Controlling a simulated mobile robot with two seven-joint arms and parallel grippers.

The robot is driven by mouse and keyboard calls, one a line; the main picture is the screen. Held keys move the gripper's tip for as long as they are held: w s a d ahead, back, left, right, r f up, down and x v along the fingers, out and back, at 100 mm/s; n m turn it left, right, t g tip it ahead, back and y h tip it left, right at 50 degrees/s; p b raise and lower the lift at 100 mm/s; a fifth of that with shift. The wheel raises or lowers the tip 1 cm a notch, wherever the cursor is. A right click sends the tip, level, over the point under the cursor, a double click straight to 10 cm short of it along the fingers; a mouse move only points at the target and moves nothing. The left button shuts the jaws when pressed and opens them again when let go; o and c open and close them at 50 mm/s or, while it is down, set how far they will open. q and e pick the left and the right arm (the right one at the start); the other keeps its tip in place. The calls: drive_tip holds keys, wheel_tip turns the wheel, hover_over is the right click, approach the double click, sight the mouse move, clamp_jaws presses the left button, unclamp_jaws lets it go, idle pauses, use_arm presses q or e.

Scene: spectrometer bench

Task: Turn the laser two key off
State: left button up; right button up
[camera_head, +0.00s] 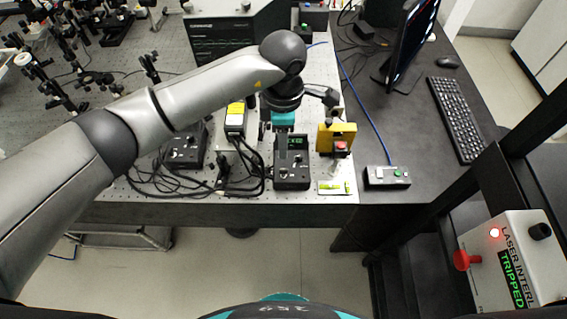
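My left gripper (282,125) reaches in from the left and points down over the back of a black control box (292,183). The box has a small green lit display and several knobs on its front. A teal part shows at the gripper's end; the fingers are too small and hidden to tell whether they are open or touching anything. A second black control box (185,150) stands to the left. No label marks laser two, and I cannot make out a key on either box. My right gripper is not in view.
Black cables lie between the control boxes. A yellow block (338,130) with a red button stands to the right. A grey button box (387,176), keyboard (456,118) and monitor (409,45) are on the dark desk. An interlock box (515,255) at lower right reads TRIPPED.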

sight(283, 170)
use_arm(q)
wheel_tip(283, 170, down, 10)
drive_tip(key=shift+f, duration=0.25)
idle(0.3)
clamp_jaws()
idle(0.4)
